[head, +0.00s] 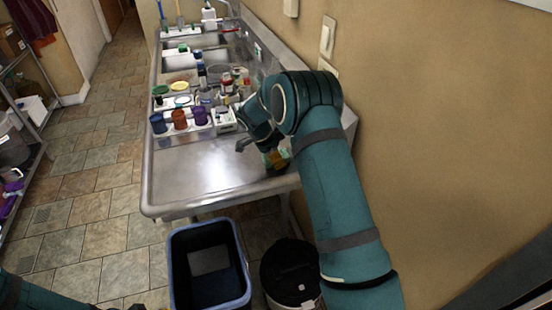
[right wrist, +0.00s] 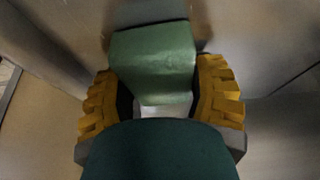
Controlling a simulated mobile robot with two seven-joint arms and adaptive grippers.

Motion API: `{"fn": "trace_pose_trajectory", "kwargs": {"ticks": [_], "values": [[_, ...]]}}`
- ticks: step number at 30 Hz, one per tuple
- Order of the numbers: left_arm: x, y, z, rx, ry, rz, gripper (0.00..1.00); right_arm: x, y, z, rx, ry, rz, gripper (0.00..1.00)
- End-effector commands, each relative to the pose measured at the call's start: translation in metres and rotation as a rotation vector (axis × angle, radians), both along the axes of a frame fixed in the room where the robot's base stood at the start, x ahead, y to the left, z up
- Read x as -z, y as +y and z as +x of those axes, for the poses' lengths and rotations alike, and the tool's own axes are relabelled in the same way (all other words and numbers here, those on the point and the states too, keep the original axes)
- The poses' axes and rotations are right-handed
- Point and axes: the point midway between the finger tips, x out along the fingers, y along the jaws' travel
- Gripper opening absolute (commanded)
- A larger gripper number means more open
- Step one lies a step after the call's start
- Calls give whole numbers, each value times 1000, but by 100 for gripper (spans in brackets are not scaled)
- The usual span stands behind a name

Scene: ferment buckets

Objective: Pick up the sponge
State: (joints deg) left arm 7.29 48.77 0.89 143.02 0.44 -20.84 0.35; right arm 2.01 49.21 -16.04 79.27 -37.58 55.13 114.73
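The green sponge (right wrist: 153,62) sits between the two yellow-padded fingers of my right gripper (right wrist: 160,88) in the right wrist view. In the head view my right gripper (head: 275,158) is at the right edge of the steel counter, near the wall, largely hidden by my arm. Only small green and yellow patches show there.
The steel sink counter (head: 195,175) has a bare front part. Several cups, including a blue one (head: 158,123), and a white caddy (head: 223,118) stand behind it. A blue-rimmed bin (head: 208,265) and a black bin (head: 290,270) stand on the floor in front.

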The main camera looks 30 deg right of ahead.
Motion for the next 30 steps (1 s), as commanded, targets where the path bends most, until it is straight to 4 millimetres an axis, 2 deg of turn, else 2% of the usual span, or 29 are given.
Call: {"fn": "trace_pose_trajectory", "kwargs": {"ticks": [12, 18, 30], "values": [[0, 0, 0, 0, 0, 0, 0, -1, 0, 0, 0, -1, 0, 41], [-1, 0, 0, 0, -1, 0, 0, -15, 1, 1, 0, -2, -1, 41], [1, 0, 0, 0, 0, 0, 0, -12, 72, 17, -4, 0, -1, 41]]}}
